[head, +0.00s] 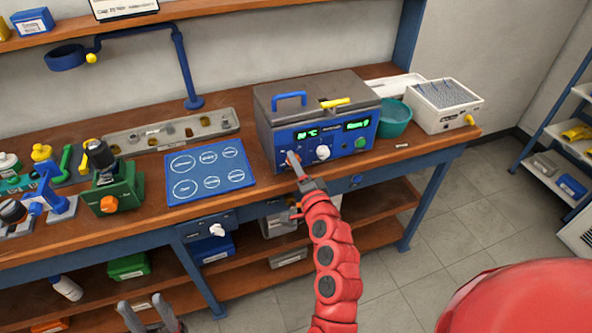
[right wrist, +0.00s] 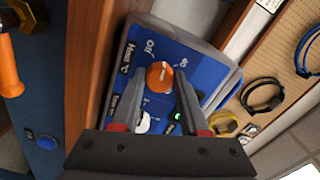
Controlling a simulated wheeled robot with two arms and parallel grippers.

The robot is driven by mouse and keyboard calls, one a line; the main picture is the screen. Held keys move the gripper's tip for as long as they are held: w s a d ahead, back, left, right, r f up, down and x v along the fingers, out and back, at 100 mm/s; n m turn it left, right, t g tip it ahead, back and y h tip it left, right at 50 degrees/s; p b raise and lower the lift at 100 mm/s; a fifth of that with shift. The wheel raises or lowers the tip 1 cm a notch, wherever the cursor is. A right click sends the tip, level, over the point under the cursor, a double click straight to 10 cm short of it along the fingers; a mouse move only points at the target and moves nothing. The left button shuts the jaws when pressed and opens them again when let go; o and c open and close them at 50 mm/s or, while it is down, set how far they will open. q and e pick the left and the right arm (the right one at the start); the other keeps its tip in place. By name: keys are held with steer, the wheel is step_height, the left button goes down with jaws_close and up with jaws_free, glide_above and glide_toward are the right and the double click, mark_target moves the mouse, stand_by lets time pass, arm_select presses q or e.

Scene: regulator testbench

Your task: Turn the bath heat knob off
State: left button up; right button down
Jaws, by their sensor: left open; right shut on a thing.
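The bath (head: 313,111) stands on the bench with a grey lid and a blue front panel with lit green displays. In the right wrist view, its orange heat knob (right wrist: 160,75) sits beside the printed words "Off" and "Heat °C". A pale mark shows on the knob; I cannot tell which setting it points to. My right gripper (head: 294,163) is at the left of the panel, and its fingers (right wrist: 160,85) are shut on the orange knob from both sides. A white knob (head: 322,152) is to its right. My left gripper (head: 152,308) is open and empty, low in front of the bench.
A teal bowl (head: 393,117) and a white box (head: 444,106) stand right of the bath. A blue mat (head: 210,172) lies left of it. A green device with an orange knob (head: 112,190) stands further left. The floor to the right has free room.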

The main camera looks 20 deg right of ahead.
steer(key=shift+f+n+b, duration=0.15)
steer(key=shift+n+b, duration=2.3)
steer(key=shift+n, duration=1.35)
steer(key=shift+c, duration=2.1)
jaws_free()
steer(key=shift+s, duration=0.1)
